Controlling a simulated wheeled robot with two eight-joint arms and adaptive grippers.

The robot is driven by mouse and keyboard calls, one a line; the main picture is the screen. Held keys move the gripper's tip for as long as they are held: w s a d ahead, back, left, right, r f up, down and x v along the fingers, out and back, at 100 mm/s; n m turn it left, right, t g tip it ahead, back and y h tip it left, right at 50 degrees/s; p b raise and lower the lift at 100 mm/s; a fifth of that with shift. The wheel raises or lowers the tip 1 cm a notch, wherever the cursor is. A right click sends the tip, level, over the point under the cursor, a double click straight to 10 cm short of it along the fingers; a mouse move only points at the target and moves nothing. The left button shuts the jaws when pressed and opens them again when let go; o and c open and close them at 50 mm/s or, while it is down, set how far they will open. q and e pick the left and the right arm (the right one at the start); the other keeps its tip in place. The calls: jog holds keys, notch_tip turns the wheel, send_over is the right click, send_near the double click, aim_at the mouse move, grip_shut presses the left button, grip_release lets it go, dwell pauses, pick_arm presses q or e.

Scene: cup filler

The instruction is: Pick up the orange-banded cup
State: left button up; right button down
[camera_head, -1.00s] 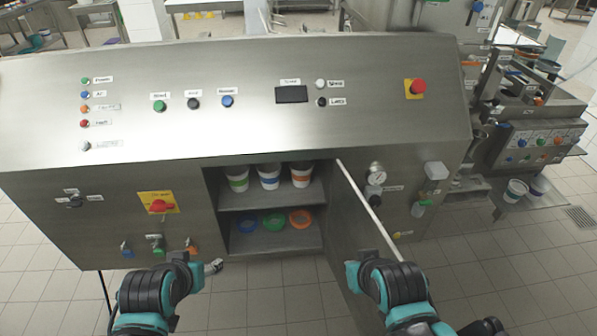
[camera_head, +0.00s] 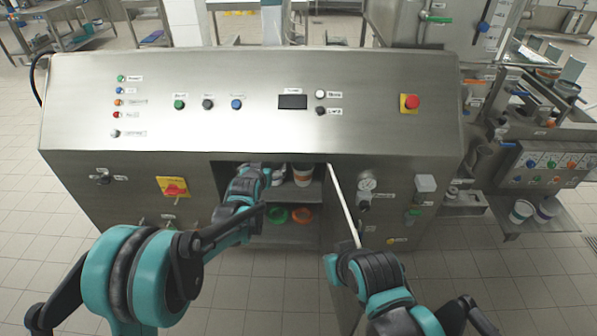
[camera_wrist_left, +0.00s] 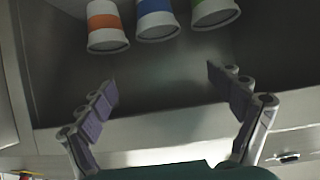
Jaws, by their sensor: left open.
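The orange-banded cup (camera_head: 302,175) stands on the upper shelf of the open compartment, rightmost in the head view. In the left wrist view the orange-banded cup (camera_wrist_left: 106,26) is at the upper left, with a blue-banded cup (camera_wrist_left: 156,18) beside it and a green-banded cup (camera_wrist_left: 214,10) at the upper right. My left gripper (camera_head: 258,172) is at the compartment opening, left of the orange-banded cup, partly covering the other cups. In the wrist view my left gripper (camera_wrist_left: 162,76) has its fingers spread and empty, apart from the cups.
The compartment door (camera_head: 345,205) stands open at the right, close to my right arm. The lower shelf holds a green ring (camera_head: 278,215) and an orange ring (camera_head: 302,215). The control panel (camera_head: 250,130) slopes above the opening. Tiled floor lies in front.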

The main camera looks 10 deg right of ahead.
aim_at(302, 174)
pick_arm(q)
jog(key=w+d+f, duration=0.1)
jog(key=d+f, duration=0.2)
jog(key=d, duration=0.1)
jog(key=w+d+f+m+h+p, duration=0.1)
jog(key=d+f, duration=0.3)
jog(key=w+d+f+t+h+p, duration=0.1)
jog(key=d+f, duration=0.2)
jog(key=d, duration=0.1)
jog(key=shift+w+d+f, duration=0.25)
jog(key=shift+w, duration=0.05)
jog(key=shift+w+d+f, duration=0.1)
jog(key=shift+d+f, duration=0.05)
jog(key=shift+f, duration=0.05)
jog(key=x, duration=0.2)
jog(key=b+x, duration=0.1)
jog(key=x, duration=0.1)
jog(key=b+x, duration=0.1)
jog(key=x, duration=0.1)
jog(key=shift+w+f, duration=0.2)
jog(key=shift+f, duration=0.25)
jog(key=shift+w+d+f, duration=0.1)
jog(key=shift+w+d, duration=0.1)
jog(key=shift+w, duration=0.2)
jog(key=c, duration=0.9)
